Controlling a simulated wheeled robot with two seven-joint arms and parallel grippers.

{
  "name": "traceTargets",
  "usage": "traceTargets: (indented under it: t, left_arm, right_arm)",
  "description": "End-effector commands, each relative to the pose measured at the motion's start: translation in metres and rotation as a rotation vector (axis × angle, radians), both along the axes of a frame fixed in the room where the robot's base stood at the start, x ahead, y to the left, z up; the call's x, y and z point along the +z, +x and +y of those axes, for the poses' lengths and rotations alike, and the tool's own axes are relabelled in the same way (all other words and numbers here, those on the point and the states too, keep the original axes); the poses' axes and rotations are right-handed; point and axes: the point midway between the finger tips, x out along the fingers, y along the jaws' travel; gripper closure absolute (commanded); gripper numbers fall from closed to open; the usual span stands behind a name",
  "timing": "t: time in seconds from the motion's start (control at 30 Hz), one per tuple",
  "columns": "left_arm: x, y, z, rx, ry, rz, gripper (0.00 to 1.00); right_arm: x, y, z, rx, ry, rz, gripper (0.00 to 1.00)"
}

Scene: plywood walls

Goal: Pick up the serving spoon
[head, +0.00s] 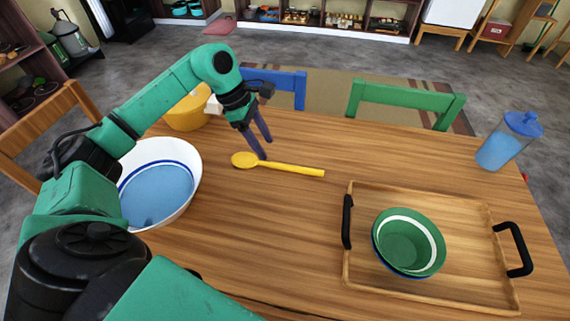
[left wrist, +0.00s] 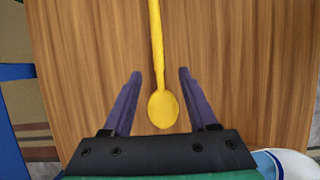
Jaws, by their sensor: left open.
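The yellow serving spoon (head: 290,169) lies flat on the wooden table, its bowl to the left and its handle pointing right in the head view. My left gripper (head: 265,149) is above the bowl end, with its purple fingers pointing down. In the left wrist view the spoon (left wrist: 159,70) runs up the picture, and its bowl lies between the two open fingers of the left gripper (left wrist: 160,76). No finger appears to touch it; the exact height above the table is hard to tell. My right gripper is not in view.
A white bowl with a blue inside (head: 193,160) stands left, and a yellow bowl (head: 187,114) behind it. A blue jug (head: 500,150) stands at the far right. Table between spoon and tray is clear.

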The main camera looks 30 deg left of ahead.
Motion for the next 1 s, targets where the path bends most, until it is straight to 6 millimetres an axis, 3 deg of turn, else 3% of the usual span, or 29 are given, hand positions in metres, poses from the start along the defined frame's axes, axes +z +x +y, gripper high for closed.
traceTargets:
  t: [0.4, 0.63, 0.7, 0.8, 1.0]
  left_arm:
    - [-0.059, 0.007, -0.029, 0.002, -0.002, 0.002, 0.41]
    - [-0.063, 0.008, -0.03, 0.004, -0.002, -0.001, 0.41]
    - [-0.063, 0.008, -0.03, 0.004, -0.002, -0.001, 0.68]
    - [-0.063, 0.008, -0.03, 0.004, -0.002, -0.001, 1.0]
    - [-0.062, 0.008, -0.03, 0.004, -0.002, -0.001, 1.0]
  right_arm:
    - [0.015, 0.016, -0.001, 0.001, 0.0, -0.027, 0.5]
    - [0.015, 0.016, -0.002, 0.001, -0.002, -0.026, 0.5]
    - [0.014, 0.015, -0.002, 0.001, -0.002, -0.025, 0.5]
    - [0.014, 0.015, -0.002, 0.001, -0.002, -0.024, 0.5]
    - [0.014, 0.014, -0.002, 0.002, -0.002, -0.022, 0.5]
